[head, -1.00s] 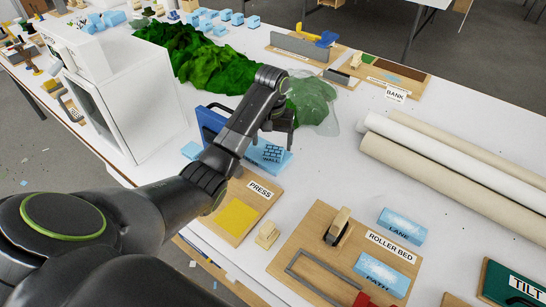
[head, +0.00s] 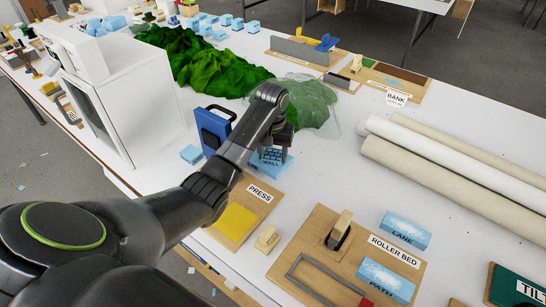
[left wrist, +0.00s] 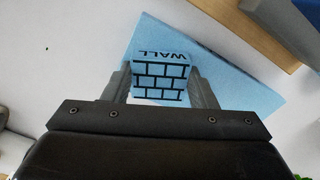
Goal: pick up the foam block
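A light blue foam block marked WALL (head: 271,160), with a brick pattern, lies on the white table in the middle of the head view, partly hidden by my left gripper. In the left wrist view the foam block (left wrist: 160,82) shows between my fingers, over a wider light blue piece (left wrist: 235,85). My left gripper (head: 278,142) points down over the block. In the left wrist view my left gripper (left wrist: 162,90) has its fingers apart, one on each side of the block. I cannot tell whether they touch it. My right gripper is not in view.
A dark blue press-like object (head: 213,128) stands close left of the block. The PRESS board (head: 250,207) and the roller bed board (head: 318,245) lie nearer. A green terrain model (head: 200,62) is behind. Long rolls (head: 450,165) lie right. Bare table is right of the block.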

